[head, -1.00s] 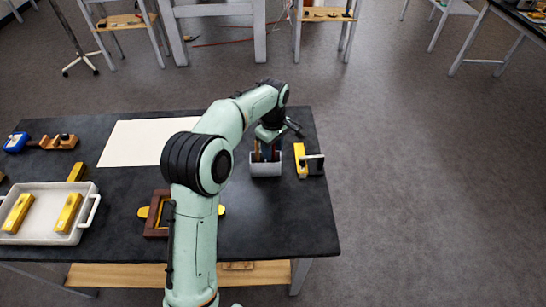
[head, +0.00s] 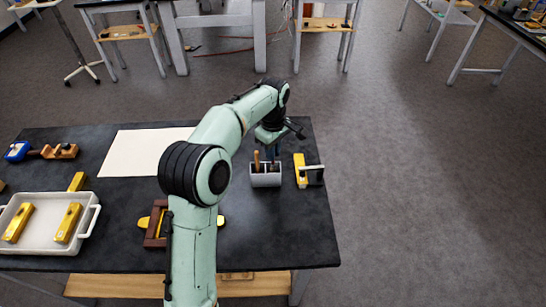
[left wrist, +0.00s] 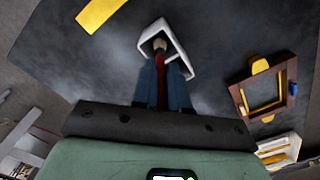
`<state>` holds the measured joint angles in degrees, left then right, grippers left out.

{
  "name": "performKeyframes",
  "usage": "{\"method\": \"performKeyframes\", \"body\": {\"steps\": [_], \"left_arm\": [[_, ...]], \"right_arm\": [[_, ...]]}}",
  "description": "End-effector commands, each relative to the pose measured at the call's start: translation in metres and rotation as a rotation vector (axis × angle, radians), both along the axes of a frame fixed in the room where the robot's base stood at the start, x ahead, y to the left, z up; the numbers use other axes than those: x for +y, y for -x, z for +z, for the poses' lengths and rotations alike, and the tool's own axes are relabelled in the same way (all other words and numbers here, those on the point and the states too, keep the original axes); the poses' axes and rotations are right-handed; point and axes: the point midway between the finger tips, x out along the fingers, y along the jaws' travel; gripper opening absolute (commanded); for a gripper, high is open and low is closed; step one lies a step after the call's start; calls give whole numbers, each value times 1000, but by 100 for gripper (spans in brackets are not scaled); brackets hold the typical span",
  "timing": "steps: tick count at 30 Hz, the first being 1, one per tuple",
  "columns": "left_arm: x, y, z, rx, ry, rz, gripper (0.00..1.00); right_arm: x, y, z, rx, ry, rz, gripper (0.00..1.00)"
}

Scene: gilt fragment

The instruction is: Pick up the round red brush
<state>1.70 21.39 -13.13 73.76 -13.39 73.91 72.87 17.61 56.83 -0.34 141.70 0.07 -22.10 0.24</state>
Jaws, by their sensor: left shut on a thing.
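The round red brush (left wrist: 161,82) shows in the left wrist view as a red shaft with a pale end. It is between the two blue-grey fingers of my left gripper (left wrist: 161,90), which is shut on it. The pale end shows against the opening of the light grey holder (left wrist: 180,45); I cannot tell whether it is still inside. In the head view my left gripper (head: 271,153) is just above the holder (head: 266,180). The brush cannot be made out there. My right gripper is not in view.
Brown handles (head: 257,160) stand in the holder. A yellow block tool (head: 300,170) stands close to its right. A wooden frame (head: 154,224), a white tray (head: 85,229) and a pale sheet (head: 140,150) lie left on the dark table (head: 270,225).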

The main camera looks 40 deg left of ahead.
Motion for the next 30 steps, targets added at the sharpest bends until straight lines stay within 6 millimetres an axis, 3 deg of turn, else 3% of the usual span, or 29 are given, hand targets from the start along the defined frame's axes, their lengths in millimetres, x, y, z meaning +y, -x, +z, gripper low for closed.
{"method": "performKeyframes", "body": {"steps": [1,9,15,21,30], "left_arm": [[0,-2,19,-9,-1,-1,0],[0,-3,100,-11,-1,0,0],[0,-3,142,-9,-1,-2,0],[0,-1,160,-4,-1,-1,0],[0,0,162,0,0,-1,0]], "right_arm": [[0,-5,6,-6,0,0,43],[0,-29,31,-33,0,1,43],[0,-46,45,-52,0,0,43],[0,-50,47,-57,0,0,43],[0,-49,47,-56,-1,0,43]]}}
